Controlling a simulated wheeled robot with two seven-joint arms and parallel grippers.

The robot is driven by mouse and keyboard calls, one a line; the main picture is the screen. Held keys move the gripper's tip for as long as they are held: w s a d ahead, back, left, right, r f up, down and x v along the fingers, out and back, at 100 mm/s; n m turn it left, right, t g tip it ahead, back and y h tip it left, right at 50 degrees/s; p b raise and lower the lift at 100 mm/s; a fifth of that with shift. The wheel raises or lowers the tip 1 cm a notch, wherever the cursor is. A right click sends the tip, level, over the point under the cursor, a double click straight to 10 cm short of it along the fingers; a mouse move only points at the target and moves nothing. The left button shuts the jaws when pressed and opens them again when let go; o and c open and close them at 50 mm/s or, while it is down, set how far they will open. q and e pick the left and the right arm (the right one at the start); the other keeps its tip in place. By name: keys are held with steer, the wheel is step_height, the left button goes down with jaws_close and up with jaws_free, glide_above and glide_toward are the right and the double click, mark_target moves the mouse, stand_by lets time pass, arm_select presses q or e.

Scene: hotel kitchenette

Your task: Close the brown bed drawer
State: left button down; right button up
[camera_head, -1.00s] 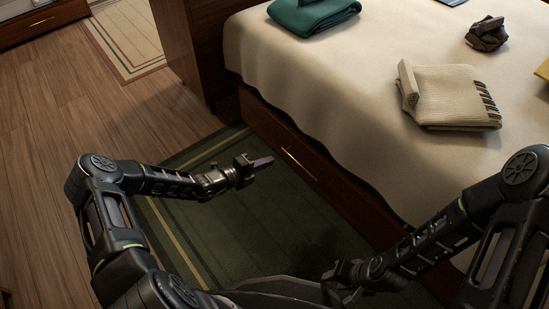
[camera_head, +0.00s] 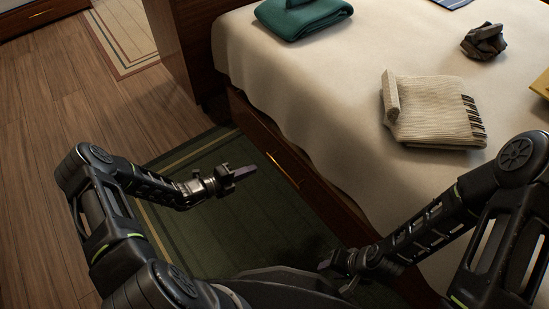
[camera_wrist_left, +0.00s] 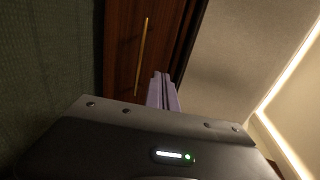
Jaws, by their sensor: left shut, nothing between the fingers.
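The brown bed drawer (camera_head: 268,143) is in the bed's side, with a long brass handle (camera_head: 283,170) on its front. In the left wrist view the brown drawer front (camera_wrist_left: 120,50) and its handle (camera_wrist_left: 141,57) show beyond the fingers. A dark strip runs along the drawer's edge there; I cannot tell how far the drawer stands out. My left gripper (camera_head: 246,172) is shut and empty, left of the handle and apart from it, above the rug. My right gripper (camera_head: 338,276) is low near the bed's side, dark, with its fingers apparently spread and nothing visible between them.
The bed (camera_head: 310,90) carries a teal folded cloth (camera_head: 305,17), a cream knitted throw (camera_head: 435,110) and a dark crumpled object (camera_head: 483,42). A green rug (camera_head: 230,235) lies beside the bed. Wooden floor (camera_head: 50,130) is clear at the left.

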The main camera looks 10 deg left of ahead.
arm_select(q)
steer(key=b, duration=0.4)
glide_toward(291, 149)
steer(key=w+d+f, duration=0.2)
steer(key=f, duration=0.1)
steer(key=shift+w+d+f, duration=0.25)
steer(key=shift+w+d, duration=0.05)
steer(key=shift+w+d+r+b, duration=0.1)
steer(key=shift+w+d+b, duration=0.3)
steer(key=shift+w, duration=0.1)
steer(key=w+d+b, duration=0.2)
steer(key=w, duration=0.1)
steer(key=shift+w+d, duration=0.1)
steer(key=shift+d, duration=0.2)
steer(key=shift+w+r, duration=0.1)
steer(key=shift+w, duration=0.05)
steer(key=shift+r, duration=0.1)
